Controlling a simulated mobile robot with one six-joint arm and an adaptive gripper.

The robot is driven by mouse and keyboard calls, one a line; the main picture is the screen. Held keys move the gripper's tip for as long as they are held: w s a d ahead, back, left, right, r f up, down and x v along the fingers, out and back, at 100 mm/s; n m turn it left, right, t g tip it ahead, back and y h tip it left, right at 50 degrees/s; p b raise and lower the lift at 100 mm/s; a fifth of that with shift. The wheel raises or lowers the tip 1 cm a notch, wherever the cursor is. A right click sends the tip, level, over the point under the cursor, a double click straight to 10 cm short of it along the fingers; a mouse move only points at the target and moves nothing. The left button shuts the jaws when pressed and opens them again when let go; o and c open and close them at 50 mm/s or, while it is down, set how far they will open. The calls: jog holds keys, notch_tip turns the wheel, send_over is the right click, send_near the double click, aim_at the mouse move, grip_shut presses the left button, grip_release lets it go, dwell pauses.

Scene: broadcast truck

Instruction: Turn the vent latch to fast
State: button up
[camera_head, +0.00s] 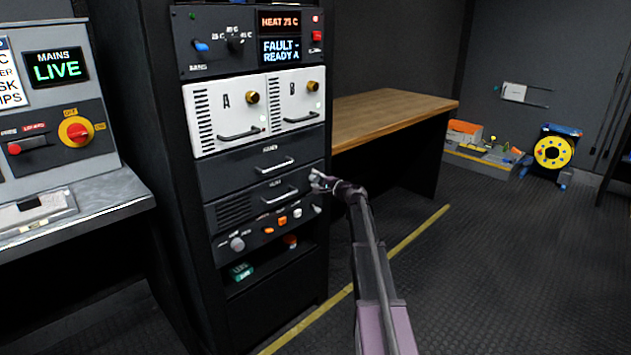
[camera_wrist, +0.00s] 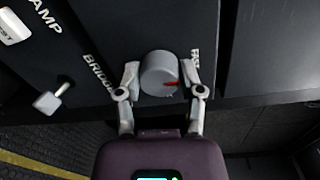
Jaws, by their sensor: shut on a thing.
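A round grey knob (camera_wrist: 158,73) with a red mark stands on a dark panel in the wrist view. The red mark points right in that view. My gripper (camera_wrist: 160,80) has one finger on each side of the knob and is shut on it. In the head view my gripper (camera_head: 318,180) is at the right edge of the rack, by the lower control panel, and the knob is hard to make out there. The lettering beside the knob reads "BRIDGE" on its left; the lettering on its right is partly hidden by a finger. I cannot read a vent or fast label.
Near the knob are a grey toggle (camera_wrist: 48,103) and a white button (camera_wrist: 13,27). The rack has two drawer handles (camera_head: 275,165) above the lower panel, and another grey knob (camera_head: 237,244) at that panel's left. A wooden-topped bench (camera_head: 390,115) stands right of the rack.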

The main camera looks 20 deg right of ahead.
jog(key=o, duration=1.2)
jog(key=shift+a, duration=0.1)
jog(key=shift+s, duration=0.15)
